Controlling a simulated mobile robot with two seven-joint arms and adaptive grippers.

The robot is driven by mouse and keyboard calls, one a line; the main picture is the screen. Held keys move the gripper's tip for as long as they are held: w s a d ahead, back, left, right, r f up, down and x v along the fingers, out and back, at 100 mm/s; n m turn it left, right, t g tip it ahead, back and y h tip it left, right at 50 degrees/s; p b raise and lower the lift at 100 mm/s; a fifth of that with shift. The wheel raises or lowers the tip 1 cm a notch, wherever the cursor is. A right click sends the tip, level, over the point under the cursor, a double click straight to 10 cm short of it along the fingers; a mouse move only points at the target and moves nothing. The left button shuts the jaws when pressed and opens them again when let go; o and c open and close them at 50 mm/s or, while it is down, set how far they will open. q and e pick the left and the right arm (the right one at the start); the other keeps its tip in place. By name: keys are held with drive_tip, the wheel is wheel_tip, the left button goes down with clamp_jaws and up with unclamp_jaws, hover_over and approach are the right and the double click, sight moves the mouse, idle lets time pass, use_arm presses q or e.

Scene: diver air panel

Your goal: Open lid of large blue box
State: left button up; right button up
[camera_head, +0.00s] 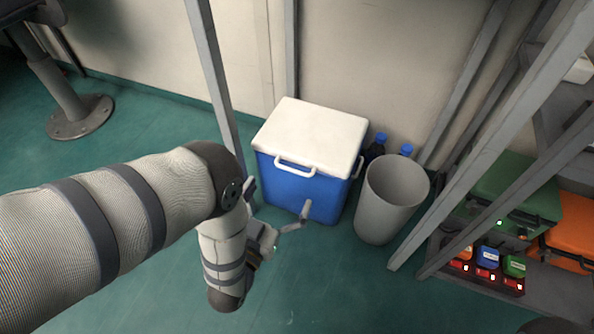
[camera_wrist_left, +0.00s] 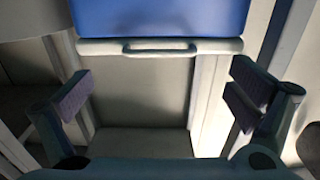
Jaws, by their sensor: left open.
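The large blue box (camera_head: 290,191) stands on the floor against the wall, with its white lid (camera_head: 312,134) closed on top. A white handle (camera_head: 295,166) shows at the front, below the lid's edge. My left gripper (camera_head: 278,203) is open and empty in front of the box's lower front in the head view. In the left wrist view the box (camera_wrist_left: 160,17) is at the top, with the lid edge and handle (camera_wrist_left: 160,49) below its blue side. The open fingers (camera_wrist_left: 160,97) show no contact with the box or handle. My right gripper is not in view.
A grey bin (camera_head: 388,205) stands close to the right of the box, with blue-capped bottles (camera_head: 377,147) behind. A grey post (camera_head: 213,75) rises left of the box. A rack with green and orange cases (camera_head: 515,190) is at right. Green floor (camera_head: 330,270) in front is clear.

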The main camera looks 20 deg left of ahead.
sight(293, 170)
use_arm(q)
drive_tip(key=w+b, duration=0.2)
drive_tip(key=w, duration=0.5)
drive_tip(key=shift+w+d, duration=0.1)
drive_tip(key=shift+d, duration=0.05)
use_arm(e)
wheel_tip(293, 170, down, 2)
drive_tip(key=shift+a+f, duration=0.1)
use_arm(q)
drive_tip(key=shift+c, duration=0.6)
